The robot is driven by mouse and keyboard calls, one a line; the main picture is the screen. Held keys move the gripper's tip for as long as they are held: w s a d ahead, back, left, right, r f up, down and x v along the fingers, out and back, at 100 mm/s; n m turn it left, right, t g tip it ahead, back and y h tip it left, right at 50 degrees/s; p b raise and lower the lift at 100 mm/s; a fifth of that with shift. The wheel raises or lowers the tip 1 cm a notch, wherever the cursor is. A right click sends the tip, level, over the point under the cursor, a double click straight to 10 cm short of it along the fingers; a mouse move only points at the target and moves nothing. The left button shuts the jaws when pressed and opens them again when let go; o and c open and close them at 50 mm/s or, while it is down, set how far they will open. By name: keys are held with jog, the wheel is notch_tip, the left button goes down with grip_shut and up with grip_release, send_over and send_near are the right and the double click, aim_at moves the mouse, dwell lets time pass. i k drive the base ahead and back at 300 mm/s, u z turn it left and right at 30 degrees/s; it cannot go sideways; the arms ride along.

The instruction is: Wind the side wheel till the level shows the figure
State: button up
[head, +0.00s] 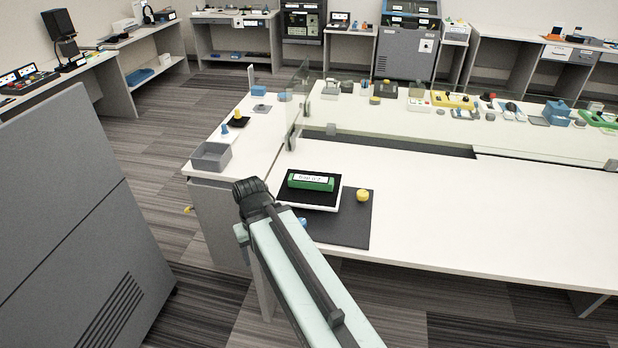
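A green block with a white label or display (311,179) lies on a black and white pad on the white desk. Its small text is hard to read; it may say "Rise" and a figure. A small yellow knob or crank (188,209) sticks out from the grey left side of the desk, low under the top; it may be the side wheel. My arm reaches up from the bottom of the view to a dark joint left of the pad. My gripper is not visible, and nothing shows touching the yellow knob.
A yellow round knob (362,195) and a partly hidden blue piece stand on the dark mat (352,229). A grey tray (211,157) sits at the desk's left corner. A clear panel (299,100) stands behind. A large grey cabinet (75,220) is at left, with striped floor between.

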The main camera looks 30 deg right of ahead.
aim_at(362, 194)
jog(key=k, duration=1)
jog(key=u, duration=0.5)
jog(key=i, duration=1.2)
jog(key=z, duration=0.05)
